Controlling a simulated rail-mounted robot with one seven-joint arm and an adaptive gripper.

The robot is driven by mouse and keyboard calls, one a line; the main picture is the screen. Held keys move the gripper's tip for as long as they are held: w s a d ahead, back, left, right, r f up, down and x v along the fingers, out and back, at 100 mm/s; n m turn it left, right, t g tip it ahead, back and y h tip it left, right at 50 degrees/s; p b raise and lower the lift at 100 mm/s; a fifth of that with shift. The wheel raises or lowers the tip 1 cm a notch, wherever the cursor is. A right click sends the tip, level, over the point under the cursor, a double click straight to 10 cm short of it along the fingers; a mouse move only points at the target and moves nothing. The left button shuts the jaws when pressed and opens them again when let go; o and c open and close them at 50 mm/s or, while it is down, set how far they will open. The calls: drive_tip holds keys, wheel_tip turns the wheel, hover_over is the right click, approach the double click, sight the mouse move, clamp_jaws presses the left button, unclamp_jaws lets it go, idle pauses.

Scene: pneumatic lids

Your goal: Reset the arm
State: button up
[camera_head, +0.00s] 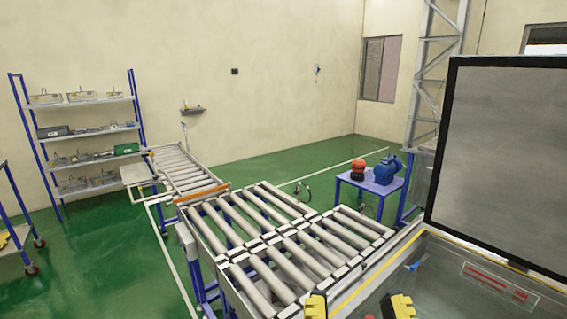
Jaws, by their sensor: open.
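My gripper (358,306) shows only at the bottom edge of the head view, right of centre. Its two yellow-and-black fingertips stand wide apart, and nothing is seen between them. The rest of the gripper and my arm are out of the frame. The fingertips appear in front of the near end of the roller conveyor (290,238) and the grey machine edge beside it. Whether they touch anything cannot be told.
A large grey panel with a black frame (510,165) stands upright at right, above a grey cabinet (480,272). A blue table (368,185) holds a blue motor (387,170) and a red-orange item (358,169). Shelves (85,130) stand at left.

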wheel_tip(320, 180, up, 21)
drive_tip(key=p, duration=1.7)
drive_tip(key=shift+f, duration=0.15)
drive_tip(key=shift+s, duration=0.1)
